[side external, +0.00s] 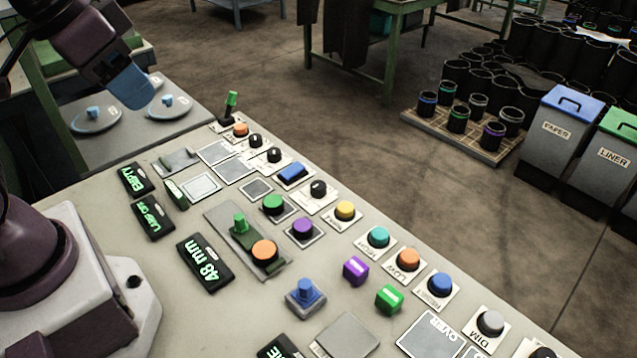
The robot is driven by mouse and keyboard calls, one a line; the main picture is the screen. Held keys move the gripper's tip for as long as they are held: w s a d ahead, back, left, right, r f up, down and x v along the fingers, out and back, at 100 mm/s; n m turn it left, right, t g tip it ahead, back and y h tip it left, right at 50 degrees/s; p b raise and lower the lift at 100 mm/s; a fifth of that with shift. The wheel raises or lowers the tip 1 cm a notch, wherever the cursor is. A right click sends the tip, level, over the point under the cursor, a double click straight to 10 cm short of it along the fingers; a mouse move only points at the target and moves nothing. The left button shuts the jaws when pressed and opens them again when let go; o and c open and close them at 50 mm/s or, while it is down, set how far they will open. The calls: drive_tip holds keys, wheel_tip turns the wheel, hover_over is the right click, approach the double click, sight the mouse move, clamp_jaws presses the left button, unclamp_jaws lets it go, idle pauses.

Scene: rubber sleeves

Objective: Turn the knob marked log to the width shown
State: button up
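Three black round knobs stand on white plates along the panel's far side: one knob (255,141), a second knob (274,155) and a third knob (318,188). The plates' small print is too small to read, so I cannot tell which is marked log. A dark display (205,264) on the panel reads 48 mm in green. My gripper (132,88) is at the upper left, raised above the panel's far left end and well apart from the knobs. Its blue end shows from the side, and I cannot see whether the fingers are parted.
The grey panel (130,235) carries several coloured buttons, a green lever (231,104), a green-handled slider (239,226) and a blue switch (306,292). Two grey discs with blue knobs (168,102) lie left. Bins (567,138) and black sleeves stand beyond the panel.

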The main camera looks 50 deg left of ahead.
drive_tip(key=shift+o, duration=0.6)
drive_tip(key=w+f+g, duration=0.2)
drive_tip(key=w+f, duration=0.2)
drive_tip(key=w, duration=0.3)
drive_tip(key=w+f+n+g, duration=0.1)
drive_tip(key=w+f+g, duration=0.1)
drive_tip(key=w+f, duration=0.2)
drive_tip(key=w, duration=0.3)
drive_tip(key=shift+d, duration=0.3)
drive_tip(key=n, duration=0.7)
approach(318, 185)
drive_tip(key=shift+g, duration=0.4)
drive_tip(key=f, duration=0.6)
drive_tip(key=w+f, duration=0.1)
drive_tip(key=f, duration=0.2)
drive_tip(key=shift+f, duration=0.4)
drive_tip(key=c, duration=0.9)
